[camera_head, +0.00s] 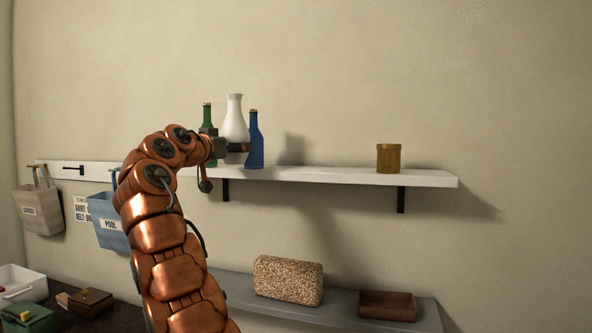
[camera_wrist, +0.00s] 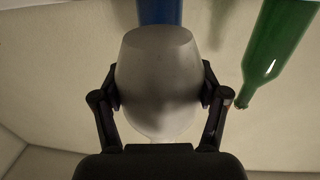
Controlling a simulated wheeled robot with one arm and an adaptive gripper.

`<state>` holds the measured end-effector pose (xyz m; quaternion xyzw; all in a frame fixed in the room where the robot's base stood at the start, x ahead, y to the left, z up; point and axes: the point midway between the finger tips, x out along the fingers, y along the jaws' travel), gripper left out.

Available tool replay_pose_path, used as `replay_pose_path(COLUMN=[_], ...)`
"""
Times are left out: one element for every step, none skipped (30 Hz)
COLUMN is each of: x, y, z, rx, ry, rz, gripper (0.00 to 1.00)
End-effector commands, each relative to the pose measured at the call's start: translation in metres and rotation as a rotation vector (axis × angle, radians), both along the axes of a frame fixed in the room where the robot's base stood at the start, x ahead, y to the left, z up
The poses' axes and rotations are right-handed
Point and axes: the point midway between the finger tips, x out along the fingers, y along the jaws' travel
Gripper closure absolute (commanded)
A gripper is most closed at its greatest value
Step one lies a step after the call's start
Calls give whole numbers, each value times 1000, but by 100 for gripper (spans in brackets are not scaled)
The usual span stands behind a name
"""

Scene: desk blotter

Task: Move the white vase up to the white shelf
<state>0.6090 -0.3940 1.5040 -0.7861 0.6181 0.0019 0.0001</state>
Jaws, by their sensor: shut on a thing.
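The white vase (camera_head: 235,117) is upright at the height of the white shelf (camera_head: 330,176), at its left part, between a green bottle (camera_head: 207,116) and a blue bottle (camera_head: 254,140). My gripper (camera_head: 236,147) is shut on the lower body of the vase. In the wrist view, which looks upside down, the vase (camera_wrist: 158,70) sits between the two fingers of my gripper (camera_wrist: 160,92). The gripper hides part of the vase's lower end in the head view. I cannot tell whether its base touches the shelf.
The green bottle (camera_wrist: 276,50) and blue bottle (camera_wrist: 160,10) stand close by. A tan jar (camera_head: 389,158) is on the shelf's right part, with free room between. A grey lower shelf (camera_head: 345,318) holds a speckled block (camera_head: 288,280) and brown tray (camera_head: 387,305). Bags (camera_head: 109,221) hang left.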

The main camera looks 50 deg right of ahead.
Motion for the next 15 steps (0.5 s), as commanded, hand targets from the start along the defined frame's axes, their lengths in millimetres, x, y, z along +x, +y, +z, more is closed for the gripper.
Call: replay_pose_path(x=[-2,-3,-5,-5,-6,-8,-9,-9,-11,-12,-12,-13,-14,-16,-16], y=[0,0,-1,0,-1,-1,-2,-2,-3,-3,-2,-3,-3,-4,-4], z=[2,3,3,4,5,5,6,6,6,7,7,8,8,8,8], rx=[0,0,0,0,-1,-1,-1,0,0,-1,-1,-1,-1,-2,-2], ry=[-2,-2,-3,-3,-3,-3,-3,-3,-3,-3,-3,-3,-3,-2,-1], rz=[-4,-8,-12,-13,-15,-20,-22,-24,-27,-30,-32,-35,-37,-40,-42], gripper=[78,78,78,78,78,78,78,78,78,78,78,78,78,78,78])
